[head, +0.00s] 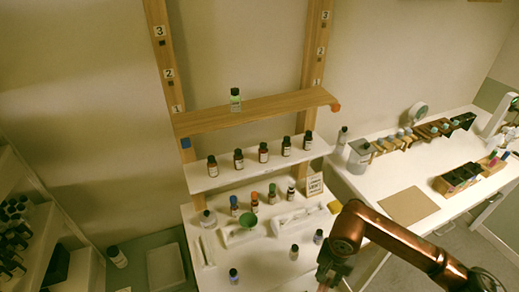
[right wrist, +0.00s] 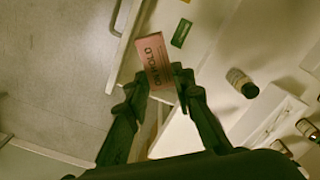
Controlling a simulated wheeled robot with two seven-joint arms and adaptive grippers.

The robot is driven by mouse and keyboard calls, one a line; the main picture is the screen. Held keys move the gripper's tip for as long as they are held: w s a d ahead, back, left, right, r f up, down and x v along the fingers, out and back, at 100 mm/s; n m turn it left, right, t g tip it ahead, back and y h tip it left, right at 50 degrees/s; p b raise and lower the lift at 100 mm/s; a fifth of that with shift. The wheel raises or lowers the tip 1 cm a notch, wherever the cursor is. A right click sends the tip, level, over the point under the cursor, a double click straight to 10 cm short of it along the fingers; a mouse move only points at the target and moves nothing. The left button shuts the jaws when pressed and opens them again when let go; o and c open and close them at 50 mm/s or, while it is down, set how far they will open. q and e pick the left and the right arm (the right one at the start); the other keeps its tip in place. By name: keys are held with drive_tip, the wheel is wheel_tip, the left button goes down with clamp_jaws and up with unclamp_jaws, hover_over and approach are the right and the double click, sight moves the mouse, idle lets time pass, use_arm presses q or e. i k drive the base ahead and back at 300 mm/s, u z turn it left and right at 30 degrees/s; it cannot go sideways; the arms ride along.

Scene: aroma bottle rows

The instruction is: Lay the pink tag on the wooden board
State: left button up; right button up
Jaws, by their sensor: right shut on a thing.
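The pink tag (right wrist: 153,58) with dark lettering sits between the fingertips of my right gripper (right wrist: 159,85) in the right wrist view. The gripper is shut on it, and the tag sticks out beyond the fingertips. In the head view my right gripper (head: 327,274) is at the bottom edge, in front of the white work surface, with its tips cut off by the frame. The flat brown wooden board (head: 408,206) lies bare on the white side table at right, well apart from my gripper. My left gripper is not in view.
Below, a white shelf (head: 215,181) carries a row of brown bottles. Dark trays (head: 461,177) stand right of the board. A green tag (right wrist: 181,33) lies near the surface edge in the wrist view.

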sight(285, 105)
drive_tip(key=k, duration=0.5)
drive_tip(key=z, duration=1.25)
drive_tip(key=i, duration=1.1)
drive_tip(key=u, duration=2.4)
